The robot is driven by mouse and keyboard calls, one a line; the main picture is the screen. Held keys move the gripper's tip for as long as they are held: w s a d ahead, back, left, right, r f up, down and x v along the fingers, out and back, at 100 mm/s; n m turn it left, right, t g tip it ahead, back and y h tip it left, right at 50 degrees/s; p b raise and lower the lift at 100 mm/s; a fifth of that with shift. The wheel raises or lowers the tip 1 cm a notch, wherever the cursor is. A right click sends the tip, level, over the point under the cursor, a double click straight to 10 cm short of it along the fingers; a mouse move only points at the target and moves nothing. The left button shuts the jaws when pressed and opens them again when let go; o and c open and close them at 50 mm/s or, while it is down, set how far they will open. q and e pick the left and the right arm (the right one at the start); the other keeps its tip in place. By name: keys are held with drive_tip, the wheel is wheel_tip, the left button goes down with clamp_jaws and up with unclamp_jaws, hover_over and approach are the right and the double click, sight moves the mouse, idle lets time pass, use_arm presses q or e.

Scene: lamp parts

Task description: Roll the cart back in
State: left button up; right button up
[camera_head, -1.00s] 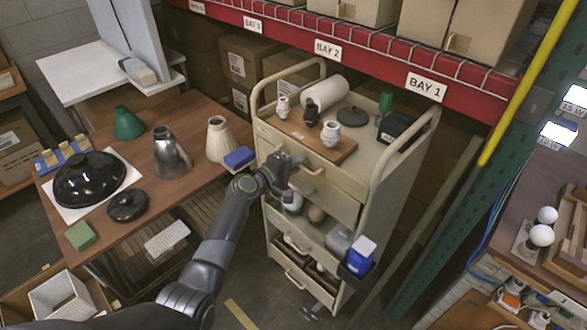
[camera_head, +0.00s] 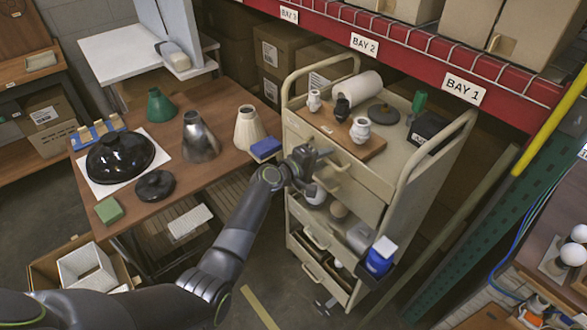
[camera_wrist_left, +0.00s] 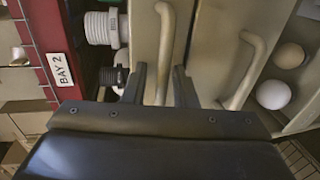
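The beige metal cart (camera_head: 385,222) stands in front of the red-edged rack, close to the right side of the wooden table. Its top drawer has a bar handle (camera_head: 338,168), which also shows in the left wrist view (camera_wrist_left: 166,45). My left gripper (camera_head: 322,158) is at this handle on the cart's front. In the left wrist view its two fingers (camera_wrist_left: 160,82) are apart, with the handle bar between them; contact is not clear. A second handle (camera_wrist_left: 250,65) lies to the right there. My right gripper is not in view.
A wooden board (camera_head: 340,135) with small vases, a white roll (camera_head: 360,88) and a black box (camera_head: 428,130) sit on the cart top. A blue-and-white bottle (camera_head: 380,257) hangs on its side. The table (camera_head: 225,160) holds lamp shades. A green post (camera_head: 470,220) stands right.

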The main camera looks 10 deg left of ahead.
use_arm(q)
drive_tip(key=b+v, duration=0.1)
drive_tip(key=v, duration=1.5)
drive_tip(key=shift+s+a, duration=0.2)
drive_tip(key=shift+s, duration=0.1)
drive_tip(key=shift+f, duration=0.15)
drive_tip(key=s+a+f+m+g+y, duration=0.15)
drive_tip(key=s+a+f+y, duration=0.3)
drive_tip(key=f, duration=1.15)
drive_tip(key=s+a+f+g+y, duration=0.3)
drive_tip(key=s+a+f, duration=0.3)
drive_tip(key=f, duration=1)
drive_tip(key=s+a+f+m+g+y, duration=0.2)
drive_tip(key=s+a+f+m+g, duration=0.1)
drive_tip(key=s+f, duration=1.05)
drive_tip(key=s+f+m+g, duration=0.1)
drive_tip(key=s+f+m, duration=0.1)
drive_tip(key=s, duration=1)
drive_tip(key=s+f+m+g+y, duration=0.1)
drive_tip(key=s+f+m+g, duration=0.1)
drive_tip(key=s, duration=1)
wheel_tip(320, 180, down, 2)
drive_tip(key=shift+s+a+f+m, duration=0.1)
drive_tip(key=shift+s+a+m, duration=0.1)
drive_tip(key=shift+s+m, duration=0.4)
drive_tip(key=shift+w+g, duration=0.2)
drive_tip(key=shift+g, duration=0.05)
